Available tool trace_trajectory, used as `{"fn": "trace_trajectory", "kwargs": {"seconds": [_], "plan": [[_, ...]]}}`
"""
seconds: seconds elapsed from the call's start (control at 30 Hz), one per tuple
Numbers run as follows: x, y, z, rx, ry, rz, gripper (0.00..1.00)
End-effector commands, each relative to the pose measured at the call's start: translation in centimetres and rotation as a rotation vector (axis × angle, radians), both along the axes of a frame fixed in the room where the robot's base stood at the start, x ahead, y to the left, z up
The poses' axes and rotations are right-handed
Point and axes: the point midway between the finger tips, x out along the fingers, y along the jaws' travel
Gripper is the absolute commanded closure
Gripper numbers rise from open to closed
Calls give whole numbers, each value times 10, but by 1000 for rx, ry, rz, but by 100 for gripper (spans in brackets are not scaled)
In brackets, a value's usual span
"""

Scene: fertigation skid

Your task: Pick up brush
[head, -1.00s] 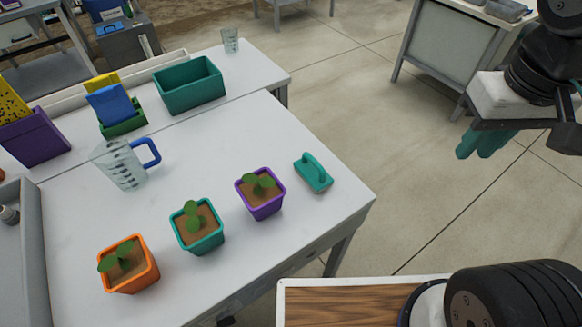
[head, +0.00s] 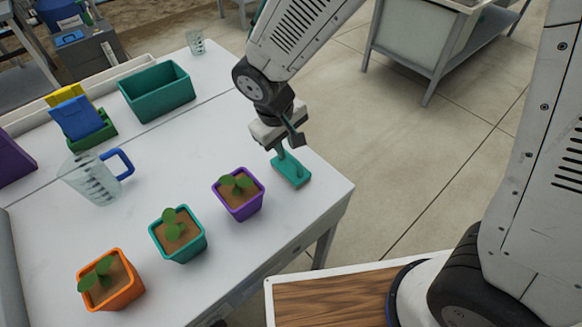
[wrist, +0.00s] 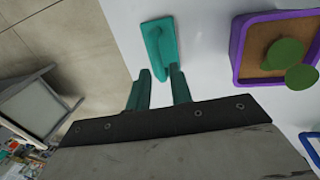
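The teal brush (head: 293,172) lies on the white table near its right corner, with its handle facing up. In the wrist view the brush (wrist: 163,38) is just ahead of my fingertips. My gripper (head: 287,151) is right above the brush, pointing down. Its two teal fingers are apart, with nothing held between them in the wrist view (wrist: 160,71). The near end of the brush reaches close to the gap between the fingers. I cannot tell whether a finger touches it. In the head view the gripper partly hides the far end of the brush.
A purple pot (head: 240,206) with a seedling stands close left of the brush. A teal pot (head: 180,248) and an orange pot (head: 118,296) follow. A measuring jug (head: 90,182) and a green bin (head: 155,92) stand further back. The table edge is close at right.

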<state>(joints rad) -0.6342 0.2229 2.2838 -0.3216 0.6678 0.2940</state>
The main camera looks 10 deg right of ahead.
Motion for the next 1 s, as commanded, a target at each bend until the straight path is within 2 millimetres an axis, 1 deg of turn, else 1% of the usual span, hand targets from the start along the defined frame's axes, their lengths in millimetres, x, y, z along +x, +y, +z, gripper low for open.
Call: {"fn": "trace_trajectory", "kwargs": {"seconds": [0.03,0.17,0.3,0.43,0.57,0.73,0.77,0.8,0.83,1.0], "plan": [[1,-2,-7,-2,2,-2,78],[4,-5,-20,-1,3,-3,78],[10,-8,-41,-1,4,-5,78],[13,-11,-57,-1,3,-4,78],[14,-12,-63,1,1,-3,78],[14,-12,-63,1,0,-3,78],[14,-11,-63,1,0,-3,81],[14,-11,-63,1,0,-3,92],[14,-11,-62,1,0,-3,100],[14,-11,-62,1,0,-3,100]]}}
